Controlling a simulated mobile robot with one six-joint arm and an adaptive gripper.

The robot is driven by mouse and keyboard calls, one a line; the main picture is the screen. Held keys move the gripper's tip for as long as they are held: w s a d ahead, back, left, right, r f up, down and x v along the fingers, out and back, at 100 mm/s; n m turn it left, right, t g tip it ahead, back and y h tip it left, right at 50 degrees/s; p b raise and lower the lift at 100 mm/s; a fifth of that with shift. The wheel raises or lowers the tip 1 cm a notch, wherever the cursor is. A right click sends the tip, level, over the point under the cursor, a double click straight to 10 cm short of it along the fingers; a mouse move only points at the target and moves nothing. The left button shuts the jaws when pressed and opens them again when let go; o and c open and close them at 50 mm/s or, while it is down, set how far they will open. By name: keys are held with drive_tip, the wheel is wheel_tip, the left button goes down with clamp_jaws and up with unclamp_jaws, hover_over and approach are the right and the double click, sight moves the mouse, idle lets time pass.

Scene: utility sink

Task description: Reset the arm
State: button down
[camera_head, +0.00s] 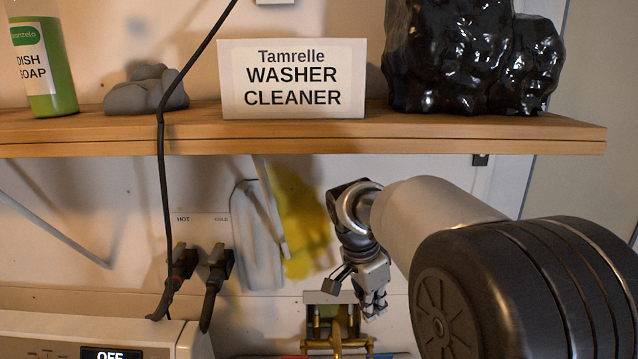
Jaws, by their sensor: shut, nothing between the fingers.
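My arm comes in from the right side of the head view, and its forearm reaches left below the wooden shelf. My gripper (362,300) hangs at the end of the arm, pointing down, in front of the wall. It is shut with nothing between its fingers. It is just above and to the right of a brass fixture (322,318) at the bottom of the view. I cannot tell whether it touches the fixture.
The wooden shelf (420,128) holds a green dish soap bottle (43,60), a grey lump (145,92), a washer cleaner box (292,80) and a black shiny bag (470,60). A white machine (100,330) stands lower left. A black cord (161,180) hangs before the shelf.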

drive_tip(key=s+d+r+n+t+y, duration=0.1)
drive_tip(key=s+r+n, duration=0.2)
drive_tip(key=s, duration=0.4)
drive_tip(key=s+d+r+n+t, duration=0.1)
drive_tip(key=s+d+r+n, duration=0.15)
drive_tip(key=s, duration=0.45)
drive_tip(key=s+f+n+t+y, duration=0.1)
drive_tip(key=s+f+n, duration=0.2)
drive_tip(key=s+n, duration=0.4)
drive_tip(key=s, duration=0.8)
drive_tip(key=shift+a+y+b, duration=0.3)
